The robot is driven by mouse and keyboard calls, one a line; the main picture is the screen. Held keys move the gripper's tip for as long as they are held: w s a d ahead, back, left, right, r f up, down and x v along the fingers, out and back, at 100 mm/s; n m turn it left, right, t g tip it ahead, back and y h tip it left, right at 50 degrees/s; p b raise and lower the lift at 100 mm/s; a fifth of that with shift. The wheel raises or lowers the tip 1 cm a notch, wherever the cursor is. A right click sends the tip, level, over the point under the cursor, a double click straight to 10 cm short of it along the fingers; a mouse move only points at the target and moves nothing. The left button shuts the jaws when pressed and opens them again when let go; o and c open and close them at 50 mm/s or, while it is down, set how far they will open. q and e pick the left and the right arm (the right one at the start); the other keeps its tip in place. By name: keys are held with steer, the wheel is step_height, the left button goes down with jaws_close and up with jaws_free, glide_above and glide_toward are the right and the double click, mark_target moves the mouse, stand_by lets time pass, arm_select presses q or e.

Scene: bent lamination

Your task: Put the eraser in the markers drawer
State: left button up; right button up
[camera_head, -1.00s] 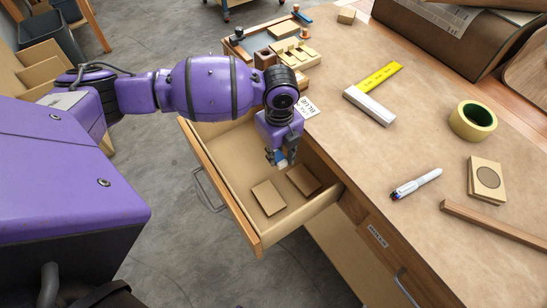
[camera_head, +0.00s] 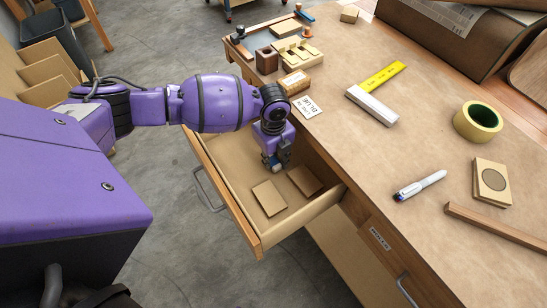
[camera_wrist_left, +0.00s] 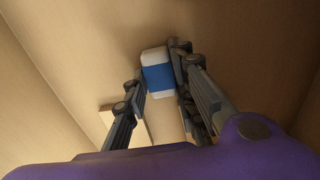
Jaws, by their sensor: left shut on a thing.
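My left gripper (camera_head: 274,163) is inside the open drawer (camera_head: 228,163), low between its walls. It is shut on the eraser (camera_wrist_left: 157,73), a small white block with a blue sleeve. In the left wrist view the eraser sits between the two fingertips, with the drawer's wooden floor and walls around it. In the head view only a little of the eraser shows at the fingertips. I cannot tell whether it touches the drawer floor. A label on the drawer front is not readable from here. My right gripper is not in view.
Two flat wooden pieces, one at the left (camera_head: 268,198) and one at the right (camera_head: 305,181), lie in the drawer. On the bench are a marker (camera_head: 419,186), a tape roll (camera_head: 478,121) and a square (camera_head: 372,105). A closed drawer (camera_head: 385,262) is at the right.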

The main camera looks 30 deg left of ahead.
mark_target(273, 161)
arm_select(q)
steer(key=o, duration=1)
step_height(273, 161, up, 12)
steer(key=shift+p, duration=0.5)
